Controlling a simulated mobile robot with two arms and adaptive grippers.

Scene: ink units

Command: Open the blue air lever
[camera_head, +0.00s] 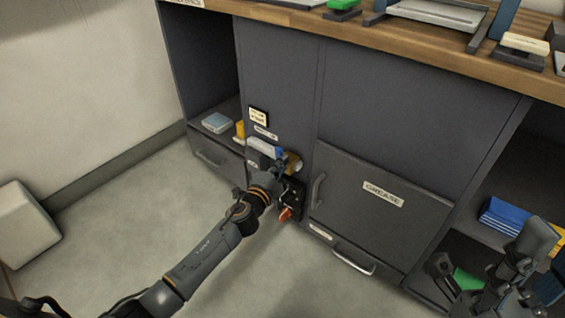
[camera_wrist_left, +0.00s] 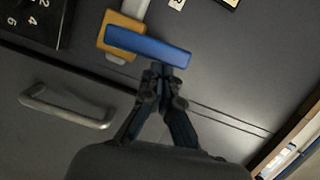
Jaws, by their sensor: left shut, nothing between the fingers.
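The blue air lever (camera_wrist_left: 148,46) is a flat blue bar on a yellow-orange mount (camera_wrist_left: 118,33) on the dark cabinet front, seen in the left wrist view. In the head view a small blue piece of the lever (camera_head: 280,153) shows just past my left gripper (camera_head: 272,168), which hides much of it. My left gripper (camera_wrist_left: 162,68) is shut and empty, its fingertips at the lower edge of the blue bar. I cannot tell whether they touch it. My right gripper (camera_head: 490,283) is at the lower right, far from the lever; its fingers are unclear.
A drawer labelled GREASE (camera_head: 383,194) with a metal handle is right of the lever. An orange-red handle (camera_head: 286,215) sits below my left gripper. A wooden worktop (camera_head: 400,45) overhangs the cabinet. Floor at the left is clear, with a white block (camera_head: 24,225) by the wall.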

